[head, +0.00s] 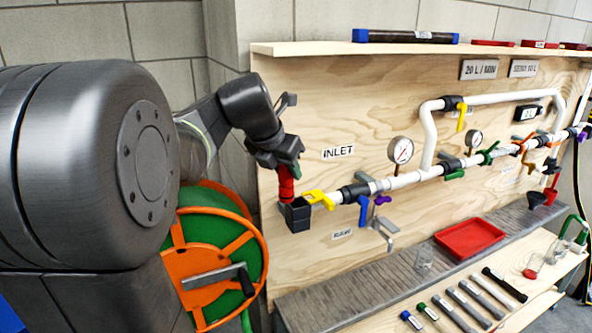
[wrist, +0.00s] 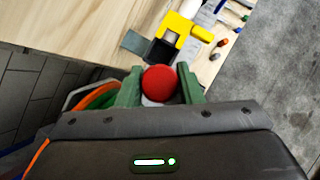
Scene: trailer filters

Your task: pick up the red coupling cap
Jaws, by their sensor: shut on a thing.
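The red coupling cap (head: 286,184) is at the left end of the pipe, by the INLET label, just above a black square fitting (head: 297,214). In the wrist view the cap (wrist: 159,83) shows as a round red top between two green fingers. My gripper (wrist: 159,92) is shut on the cap. In the head view my gripper (head: 284,160) comes down on the cap from above and hides its top. Whether the cap still touches the black fitting cannot be told for sure.
A yellow valve handle (head: 319,198) is close to the right of the cap. A hose reel (head: 222,262) stands at the lower left. A red tray (head: 469,238) and a clear glass (head: 424,258) are on the grey shelf. Tools lie on the lower shelf.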

